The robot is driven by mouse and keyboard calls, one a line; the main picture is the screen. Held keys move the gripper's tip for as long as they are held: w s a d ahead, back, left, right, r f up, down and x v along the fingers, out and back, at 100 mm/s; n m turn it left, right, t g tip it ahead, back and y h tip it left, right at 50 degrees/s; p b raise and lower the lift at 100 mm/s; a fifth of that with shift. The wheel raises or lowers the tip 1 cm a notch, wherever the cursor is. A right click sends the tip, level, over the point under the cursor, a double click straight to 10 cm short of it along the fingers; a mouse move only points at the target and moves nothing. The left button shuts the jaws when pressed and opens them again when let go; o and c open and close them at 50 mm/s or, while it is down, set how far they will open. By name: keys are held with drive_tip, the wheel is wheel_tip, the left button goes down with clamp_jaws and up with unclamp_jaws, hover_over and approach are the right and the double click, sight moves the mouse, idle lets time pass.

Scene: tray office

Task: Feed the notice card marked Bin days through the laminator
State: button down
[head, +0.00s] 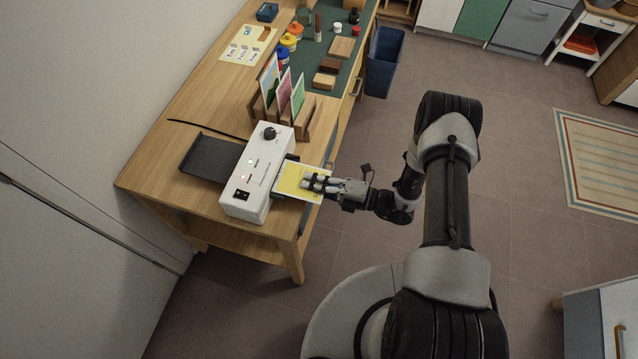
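The laminator (257,173) is a white box with a black knob, a black switch and small lights, near the front end of the wooden table. A yellow card (291,181) with a pale edge lies flat at its right side, against the dark infeed. Any marking on it is too small to read. My gripper (310,182) reaches in from the right, with its fingers over the card's right half. I cannot tell whether they press on the card, grip it or are open. A dark output tray (207,158) sticks out at the laminator's left.
A wooden rack (306,118) behind the laminator holds several upright cards. Farther back are a notice sheet (237,50), paint pots (289,41) and wooden blocks (324,81) on a green mat. A blue bin (384,62) stands on the floor beside the table.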

sight(299, 179)
drive_tip(key=shift+x, duration=1.6)
drive_tip(key=shift+b, duration=0.3)
drive_tip(key=shift+w+r, duration=0.1)
drive_tip(key=shift+r, duration=0.05)
drive_tip(key=c, duration=2.3)
unclamp_jaws()
drive_tip(key=o, duration=0.5)
drive_tip(key=shift+r, duration=0.1)
drive_tip(key=shift+o, duration=0.4)
drive_tip(key=shift+w+a, duration=0.15)
drive_tip(key=shift+a, duration=0.25)
drive_tip(key=shift+d+f, duration=0.15)
drive_tip(key=shift+f, duration=0.05)
drive_tip(key=shift+o, duration=0.6)
